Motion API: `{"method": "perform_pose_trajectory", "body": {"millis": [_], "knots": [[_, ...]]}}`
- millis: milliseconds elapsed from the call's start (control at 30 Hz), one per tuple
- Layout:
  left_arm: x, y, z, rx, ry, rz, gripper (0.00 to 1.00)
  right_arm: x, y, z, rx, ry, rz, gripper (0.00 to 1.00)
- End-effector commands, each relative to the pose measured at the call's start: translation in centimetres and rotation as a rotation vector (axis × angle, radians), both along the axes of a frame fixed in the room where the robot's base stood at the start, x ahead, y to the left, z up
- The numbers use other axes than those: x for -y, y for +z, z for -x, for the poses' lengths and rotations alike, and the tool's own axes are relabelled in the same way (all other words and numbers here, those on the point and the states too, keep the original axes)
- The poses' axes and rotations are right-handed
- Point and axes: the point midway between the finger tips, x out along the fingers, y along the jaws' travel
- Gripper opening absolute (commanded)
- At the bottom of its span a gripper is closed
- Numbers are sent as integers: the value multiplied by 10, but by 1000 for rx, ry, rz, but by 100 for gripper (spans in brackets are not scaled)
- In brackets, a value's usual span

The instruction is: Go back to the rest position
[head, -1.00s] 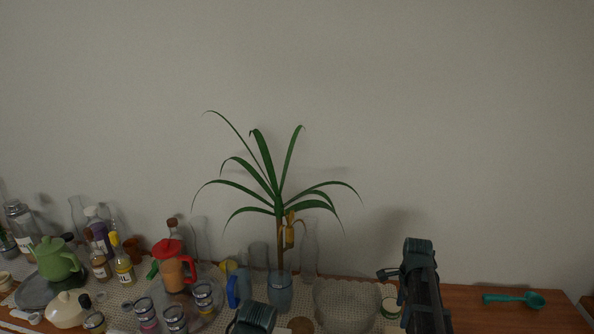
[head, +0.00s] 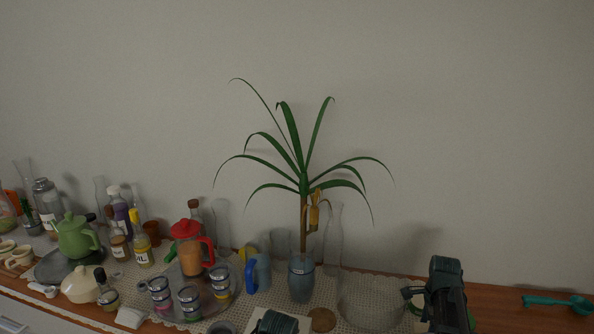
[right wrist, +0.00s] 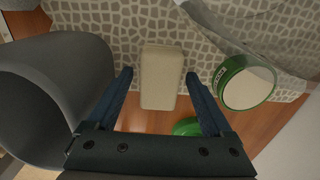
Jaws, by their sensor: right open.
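My right gripper (right wrist: 158,76) is open in the right wrist view, with one dark finger on each side and nothing gripped. A beige block (right wrist: 160,80) shows between and beyond the fingers, over the patterned mat's edge; its distance from them is hard to tell. In the head view my right arm stands at the lower right, and its jaws cannot be made out there. A dark ribbed part of my left arm shows at the bottom centre; its jaws are out of view.
A dark grey cup (right wrist: 55,95) is close on the left of the right wrist view, a green-rimmed jar (right wrist: 245,82) on the right. The plant vase (head: 301,280), red-lidded jug (head: 190,250) and several glasses crowd the table. A teal scoop (head: 557,303) lies at far right.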

Motion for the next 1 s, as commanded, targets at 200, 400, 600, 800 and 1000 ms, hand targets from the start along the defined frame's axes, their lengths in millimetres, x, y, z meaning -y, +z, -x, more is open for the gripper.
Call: {"method": "perform_pose_trajectory", "body": {"millis": [200,400,600,800,1000], "knots": [[0,-1,0,0,0,0,100,0,-1,0,0,0,0,85],[0,0,0,0,0,0,100,0,0,0,0,0,0,85],[0,9,0,0,0,0,100,0,9,0,0,0,0,85],[0,28,0,0,0,0,100,0,28,0,0,0,0,85],[0,53,0,0,0,0,100,0,53,0,0,0,0,85]]}}
